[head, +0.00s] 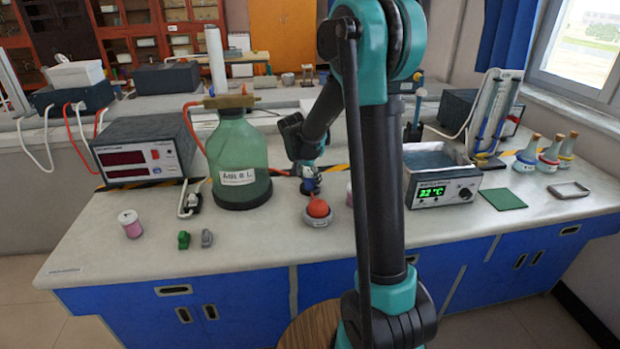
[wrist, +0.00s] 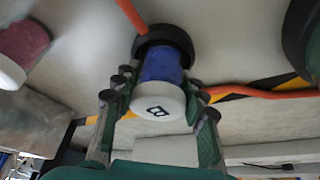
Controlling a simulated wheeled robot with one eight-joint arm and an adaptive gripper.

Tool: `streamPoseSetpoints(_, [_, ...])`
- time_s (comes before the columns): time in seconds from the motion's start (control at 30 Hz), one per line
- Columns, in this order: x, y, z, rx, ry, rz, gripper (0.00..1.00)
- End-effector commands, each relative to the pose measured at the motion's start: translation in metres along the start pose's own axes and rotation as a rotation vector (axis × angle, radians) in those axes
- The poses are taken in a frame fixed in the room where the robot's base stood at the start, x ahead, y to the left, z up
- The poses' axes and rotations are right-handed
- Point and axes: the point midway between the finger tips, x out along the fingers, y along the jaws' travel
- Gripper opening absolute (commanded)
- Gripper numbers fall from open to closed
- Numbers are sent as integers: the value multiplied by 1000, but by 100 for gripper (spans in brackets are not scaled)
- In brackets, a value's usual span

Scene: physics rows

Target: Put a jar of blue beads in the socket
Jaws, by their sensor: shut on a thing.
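The jar of blue beads (wrist: 162,68) has a white lid (wrist: 158,103) with a dark mark, facing the camera in the wrist view. My gripper (wrist: 153,110) is shut on it, one finger on each side. In the head view my gripper (head: 309,178) is low over the bench, right of the big green bottle, and the blue jar (head: 312,187) shows only in part. The black round socket (wrist: 163,36) lies at the jar's far end in the wrist view. Its rim shows around that end; I cannot tell how deep the jar sits.
A red ball on a grey holder (head: 318,209) stands just in front of my gripper. The green bottle (head: 238,155) is close on the left. A pink jar (wrist: 22,48) stands nearby; another pink jar (head: 131,224) is at the front left. An orange cable (wrist: 255,93) runs along the bench.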

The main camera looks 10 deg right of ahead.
Motion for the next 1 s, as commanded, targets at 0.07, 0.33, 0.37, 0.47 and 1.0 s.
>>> streamPoseSetpoints(0.07, [1, 0, 0, 0, 0, 0, 10])
streamPoseSetpoints(0.33, [2, 0, 1, 0, 0, 0, 58])
streamPoseSetpoints(0.37, [2, 0, 1, 0, 0, 0, 62])
streamPoseSetpoints(0.47, [2, 0, 1, 0, 0, 0, 66])
streamPoseSetpoints(1.0, [-35, 0, 1, -2, 0, -1, 66])
